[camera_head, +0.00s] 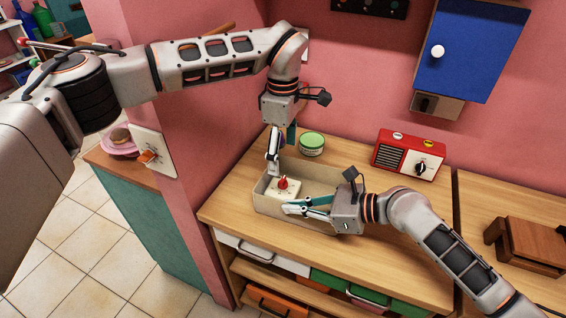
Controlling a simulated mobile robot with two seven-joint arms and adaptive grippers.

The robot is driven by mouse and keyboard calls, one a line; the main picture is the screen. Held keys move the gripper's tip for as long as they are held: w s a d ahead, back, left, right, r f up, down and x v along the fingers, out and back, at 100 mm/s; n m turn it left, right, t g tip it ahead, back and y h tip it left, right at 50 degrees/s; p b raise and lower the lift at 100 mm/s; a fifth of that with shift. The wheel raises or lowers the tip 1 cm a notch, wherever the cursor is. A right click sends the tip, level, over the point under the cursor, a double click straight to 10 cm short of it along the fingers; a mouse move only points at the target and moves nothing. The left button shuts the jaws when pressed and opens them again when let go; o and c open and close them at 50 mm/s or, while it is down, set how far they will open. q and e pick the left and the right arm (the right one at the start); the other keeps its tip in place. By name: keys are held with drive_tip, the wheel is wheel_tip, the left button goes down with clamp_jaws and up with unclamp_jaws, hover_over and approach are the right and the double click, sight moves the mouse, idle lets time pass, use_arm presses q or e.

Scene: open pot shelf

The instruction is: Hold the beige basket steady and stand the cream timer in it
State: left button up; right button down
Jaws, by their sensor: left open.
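The beige basket (262,203) is a shallow open box on the wooden counter. The cream timer (287,194), with a red knob, is inside its outline, toward the left; I cannot tell whether it rests on the bottom. My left gripper (275,168) points down from above, open, with its fingertips close behind the timer. I see no clear grip on the timer. My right gripper (288,208) reaches in from the right, its fingers lying along the basket's front rim and partly hiding it. Whether those fingers clamp the rim is not clear.
A green-lidded tub (312,143) stands behind the basket. A red radio (409,156) stands at the back right. A blue cabinet (472,50) hangs on the pink wall above. A pink wall end (190,190) borders the counter on the left. The counter's left front is clear.

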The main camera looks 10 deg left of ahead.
use_arm(q)
drive_tip(key=shift+r, duration=0.3)
use_arm(e)
drive_tip(key=c, duration=2.2)
unclamp_jaws()
